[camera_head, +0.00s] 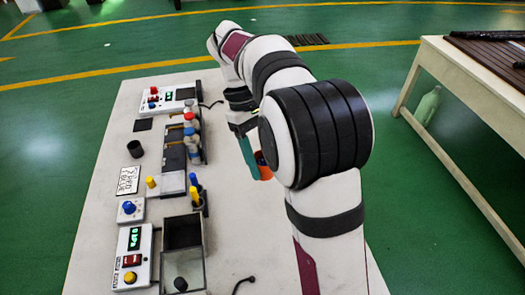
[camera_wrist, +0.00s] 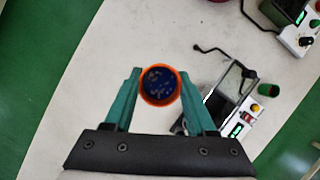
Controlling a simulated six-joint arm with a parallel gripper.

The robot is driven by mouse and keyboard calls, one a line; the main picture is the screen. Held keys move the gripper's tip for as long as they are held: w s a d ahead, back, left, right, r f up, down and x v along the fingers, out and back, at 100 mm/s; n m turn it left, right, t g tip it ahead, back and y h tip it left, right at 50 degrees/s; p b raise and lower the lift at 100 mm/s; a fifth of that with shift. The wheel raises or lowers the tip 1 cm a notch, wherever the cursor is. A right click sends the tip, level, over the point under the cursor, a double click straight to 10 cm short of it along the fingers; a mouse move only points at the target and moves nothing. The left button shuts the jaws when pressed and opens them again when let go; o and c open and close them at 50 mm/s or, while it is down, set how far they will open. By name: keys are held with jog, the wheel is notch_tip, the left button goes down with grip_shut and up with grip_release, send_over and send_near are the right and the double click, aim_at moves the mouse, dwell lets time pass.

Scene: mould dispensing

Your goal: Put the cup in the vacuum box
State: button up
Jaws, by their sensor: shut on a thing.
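An orange cup (camera_head: 263,166) with dark blue contents is held above the white table. In the wrist view the cup (camera_wrist: 145,99) sits between the teal fingers of my gripper (camera_wrist: 160,75), which are shut on it. The head view shows one teal finger of my gripper (camera_head: 250,158) beside the cup; my arm hides part of both. A grey box with a dark interior (camera_head: 182,232), apparently the vacuum box, stands at the near left of the table, away from the cup. It also shows in the wrist view (camera_wrist: 226,94), right of the cup, partly hidden by a finger.
A control unit (camera_head: 132,256) with a green display stands left of the box. The table (camera_head: 238,225) is largely clear between the box and my arm.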

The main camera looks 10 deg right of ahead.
jog(key=s+a+f+n+t, duration=0.1)
jog(key=a+f+n+t, duration=0.3)
jog(key=a+f+n, duration=0.55)
jog(key=a+f+n+t, duration=0.45)
jog(key=a+n, duration=0.75)
jog(key=n, duration=0.3)
jog(key=shift+g, duration=0.25)
notch_tip(320, 180, down, 9)
jog(key=shift+d+r, duration=0.15)
jog(key=shift+f, duration=0.25)
jog(key=o, duration=1.4)
notch_tip(320, 180, up, 7)
